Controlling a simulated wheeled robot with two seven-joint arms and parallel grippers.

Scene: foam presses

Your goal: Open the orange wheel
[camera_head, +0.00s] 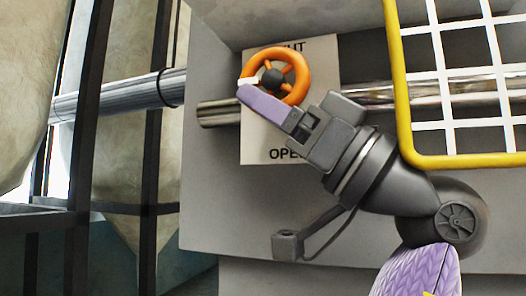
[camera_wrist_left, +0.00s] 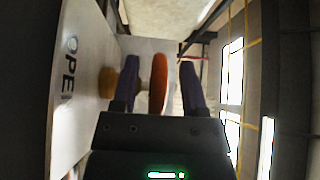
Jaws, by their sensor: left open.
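The orange wheel (camera_head: 302,72) has a dark hub and stands in front of a white sign (camera_head: 260,135) with "OPEN" at its bottom and a partly hidden word at its top. My left gripper (camera_head: 249,88) has its purple fingers at the lower left of the rim. In the left wrist view the gripper (camera_wrist_left: 159,70) is open, and the wheel's rim (camera_wrist_left: 158,78) shows edge-on between the two fingers, with gaps visible on both sides. The sign (camera_wrist_left: 75,100) is on the left there. My right gripper is not in view.
A metal pipe (camera_head: 218,114) runs horizontally behind the sign. A yellow-framed white grid (camera_head: 404,110) stands at the right, close to my left arm. Dark posts (camera_head: 92,130) and pale tanks (camera_head: 20,100) are at the left. Grey wall (camera_head: 215,190) surrounds the sign.

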